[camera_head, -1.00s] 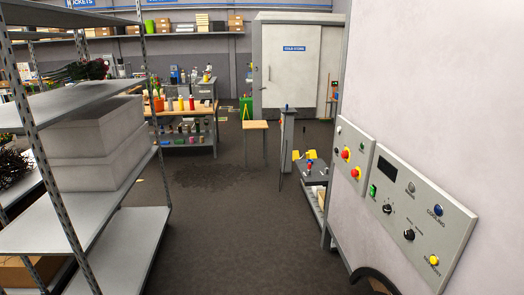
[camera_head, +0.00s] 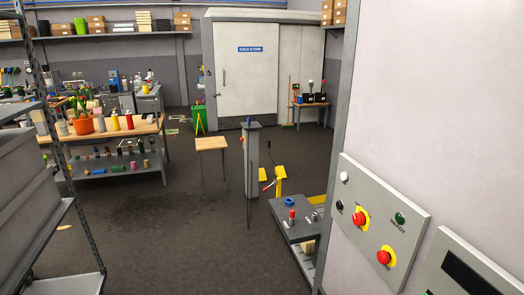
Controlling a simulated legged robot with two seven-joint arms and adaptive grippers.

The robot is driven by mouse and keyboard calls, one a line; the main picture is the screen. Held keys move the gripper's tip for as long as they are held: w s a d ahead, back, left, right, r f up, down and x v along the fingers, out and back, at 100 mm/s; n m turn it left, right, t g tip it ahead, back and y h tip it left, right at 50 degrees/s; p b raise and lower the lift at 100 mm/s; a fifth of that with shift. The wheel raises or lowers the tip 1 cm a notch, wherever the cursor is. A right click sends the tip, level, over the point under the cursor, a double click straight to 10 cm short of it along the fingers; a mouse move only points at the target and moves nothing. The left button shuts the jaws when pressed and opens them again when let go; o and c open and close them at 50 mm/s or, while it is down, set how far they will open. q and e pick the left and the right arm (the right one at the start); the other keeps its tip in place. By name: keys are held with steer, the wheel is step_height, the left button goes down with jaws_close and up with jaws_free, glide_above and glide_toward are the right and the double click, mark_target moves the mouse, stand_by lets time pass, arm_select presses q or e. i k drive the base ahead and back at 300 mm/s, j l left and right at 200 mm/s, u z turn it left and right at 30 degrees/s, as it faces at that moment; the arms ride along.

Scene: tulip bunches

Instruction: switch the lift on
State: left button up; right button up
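A grey wall panel (camera_head: 397,225) is at the right, close to me. It carries a white button or lamp (camera_head: 344,177), a small black control (camera_head: 340,205) and a green lamp (camera_head: 400,218) with a label that seems to read READY. A red control on a yellow base (camera_head: 359,218) and a second red control on yellow (camera_head: 384,257) sit below. Their small labels are too blurred to read. A low dark platform (camera_head: 290,222) stands left of the panel with a yellow post (camera_head: 281,183) behind it; I cannot tell whether this is the lift. Neither gripper is in view.
A second panel (camera_head: 450,255) is cut off at the lower right. A metal shelf (camera_head: 75,285) stands at the left, a workbench (camera_head: 110,130) beyond it. A small wooden table (camera_head: 212,143) and a grey pillar (camera_head: 251,170) stand mid-floor. The floor (camera_head: 180,220) between is clear.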

mark_target(358, 218)
steer(key=i+l+z, duration=0.3)
steer(key=i, duration=0.75)
steer(key=i+j+z, duration=0.2)
steer(key=i+z, duration=0.15)
steer(key=i, duration=0.7)
steer(key=k+z, duration=0.15)
steer(key=z, duration=0.35)
steer(key=k+l+z, duration=0.1)
steer(key=z, duration=0.4)
steer(key=i+l, duration=0.05)
